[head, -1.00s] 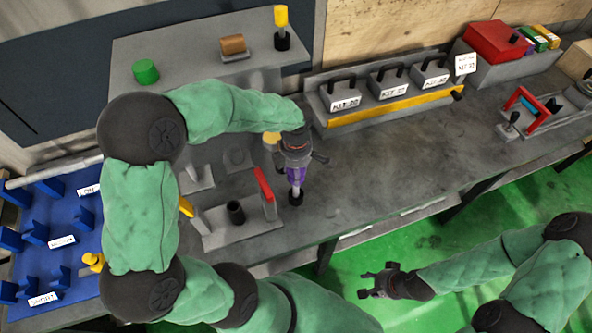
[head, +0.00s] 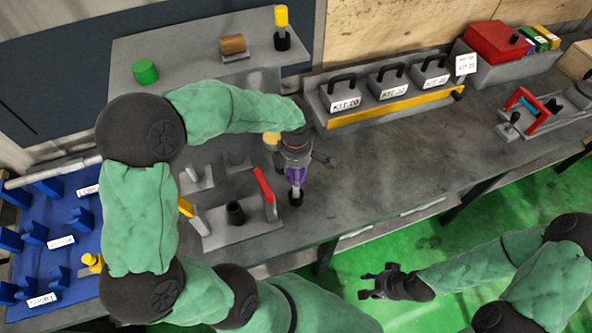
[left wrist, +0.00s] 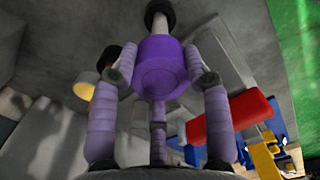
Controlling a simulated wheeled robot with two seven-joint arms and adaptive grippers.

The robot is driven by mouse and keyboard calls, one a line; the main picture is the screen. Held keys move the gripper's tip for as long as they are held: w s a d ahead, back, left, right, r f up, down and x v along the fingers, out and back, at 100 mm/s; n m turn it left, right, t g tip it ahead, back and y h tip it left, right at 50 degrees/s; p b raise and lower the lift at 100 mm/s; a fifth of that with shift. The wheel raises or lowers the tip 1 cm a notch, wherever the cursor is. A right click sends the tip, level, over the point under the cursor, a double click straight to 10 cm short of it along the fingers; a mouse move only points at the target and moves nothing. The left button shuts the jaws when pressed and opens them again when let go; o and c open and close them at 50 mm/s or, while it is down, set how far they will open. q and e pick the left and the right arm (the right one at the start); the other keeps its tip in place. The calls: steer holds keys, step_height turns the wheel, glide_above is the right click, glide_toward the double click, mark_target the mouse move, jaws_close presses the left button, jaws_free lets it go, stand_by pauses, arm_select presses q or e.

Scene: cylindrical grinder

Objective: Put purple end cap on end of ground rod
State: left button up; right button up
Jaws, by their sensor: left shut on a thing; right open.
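My left gripper (head: 296,176) points down over the grey bench and is shut on the purple end cap (head: 295,175). In the left wrist view the cap (left wrist: 161,66) sits between the two fingers, its round face towards the camera. A short light grey rod (left wrist: 160,22) shows beyond the cap, with a black piece at its far end. In the head view this black piece (head: 296,199) is just below the cap, close over the bench. I cannot tell how cap and rod are joined. My right gripper (head: 367,283) is open and empty over the green floor.
A grey fixture with a black cup (head: 235,213) and red lever (head: 264,186) stands left of my left gripper. A blue tray (head: 70,215) lies at far left. Labelled kit blocks (head: 345,95) stand at the back.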

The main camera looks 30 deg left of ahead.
stand_by(0.4)
arm_select(q)
steer(key=shift+f+b, duration=2.1)
steer(key=shift+f, duration=0.15)
steer(key=o, duration=1)
step_height(320, 180, up, 12)
stand_by(0.7)
